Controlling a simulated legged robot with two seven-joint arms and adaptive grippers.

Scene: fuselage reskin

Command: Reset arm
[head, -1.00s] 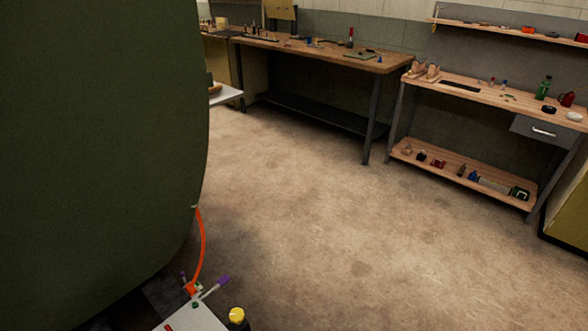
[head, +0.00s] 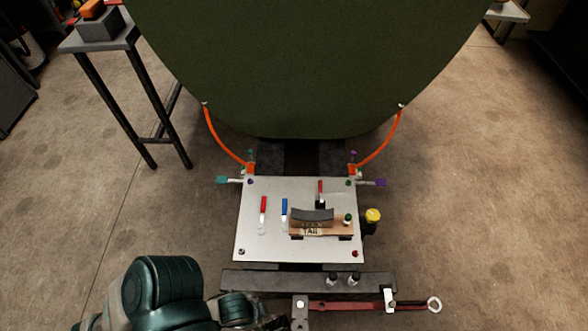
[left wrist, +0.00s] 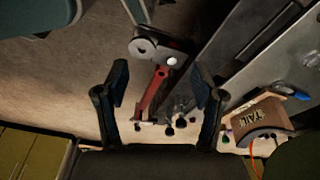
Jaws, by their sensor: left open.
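My left arm (head: 165,290) comes in at the bottom left of the head view, its green links bent low in front of the dark crossbar. My left gripper (left wrist: 160,90) shows in the left wrist view with its two black fingers wide apart and nothing held between them. Beyond the fingers is a red bar (left wrist: 155,92) with a grey end piece. In the head view the red bar (head: 345,305) lies along the front, with a ring at its right end. My right gripper is not in view.
A silver panel (head: 255,220) holds red and blue tools and a wooden block marked TAIL (head: 312,231). Orange straps (head: 222,145) run to the large green fuselage (head: 310,60). A dark stand (head: 98,45) is at the left.

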